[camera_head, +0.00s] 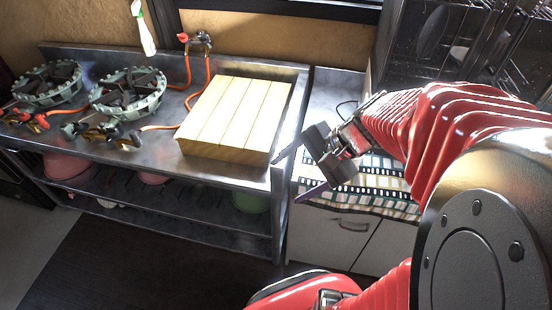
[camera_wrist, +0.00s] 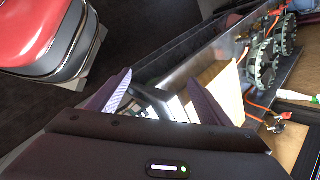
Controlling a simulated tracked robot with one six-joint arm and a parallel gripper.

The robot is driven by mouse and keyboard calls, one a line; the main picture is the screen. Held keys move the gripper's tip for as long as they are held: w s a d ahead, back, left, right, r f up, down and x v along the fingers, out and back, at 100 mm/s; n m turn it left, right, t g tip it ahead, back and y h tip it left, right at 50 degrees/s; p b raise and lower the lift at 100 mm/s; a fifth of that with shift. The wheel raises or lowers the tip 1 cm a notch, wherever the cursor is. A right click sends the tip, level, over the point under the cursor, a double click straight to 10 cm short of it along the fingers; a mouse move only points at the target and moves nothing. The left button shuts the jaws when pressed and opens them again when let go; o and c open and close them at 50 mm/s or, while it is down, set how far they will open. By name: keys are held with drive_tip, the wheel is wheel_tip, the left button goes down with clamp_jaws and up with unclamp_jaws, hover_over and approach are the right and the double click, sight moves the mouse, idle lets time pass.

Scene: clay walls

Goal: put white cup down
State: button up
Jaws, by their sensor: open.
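My gripper (camera_head: 296,174) is open in the head view, with its two dark fingers spread apart at the right front corner of the metal counter (camera_head: 225,172). No object shows between the fingers there. In the wrist view the two fingers of my gripper (camera_wrist: 157,84) also stand apart, with bright metal surfaces of the counter behind them and nothing clearly held. I cannot make out a white cup in either view.
A slatted wooden block (camera_head: 235,112) sits on the counter's right end. Two green burners (camera_head: 128,92) with orange hoses stand to the left. A white-and-green bottle (camera_head: 145,32) is behind. A patterned cloth (camera_head: 375,180) covers the white cabinet (camera_head: 340,226). Pots (camera_head: 250,202) are on the shelf below.

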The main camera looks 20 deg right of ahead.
drive_tip(key=s+a+r+n+t+h, duration=0.1)
drive_tip(key=s+a+r+n+h, duration=0.3)
drive_tip(key=r+n, duration=0.4)
drive_tip(key=s+n+h, duration=0.1)
drive_tip(key=n, duration=0.4)
drive_tip(key=shift+s+a+r+n+t+h, duration=0.2)
drive_tip(key=shift+a+r+n+t+h, duration=0.1)
drive_tip(key=shift+a+r+n, duration=0.1)
drive_tip(key=shift+o, duration=0.2)
drive_tip(key=shift+f, duration=0.1)
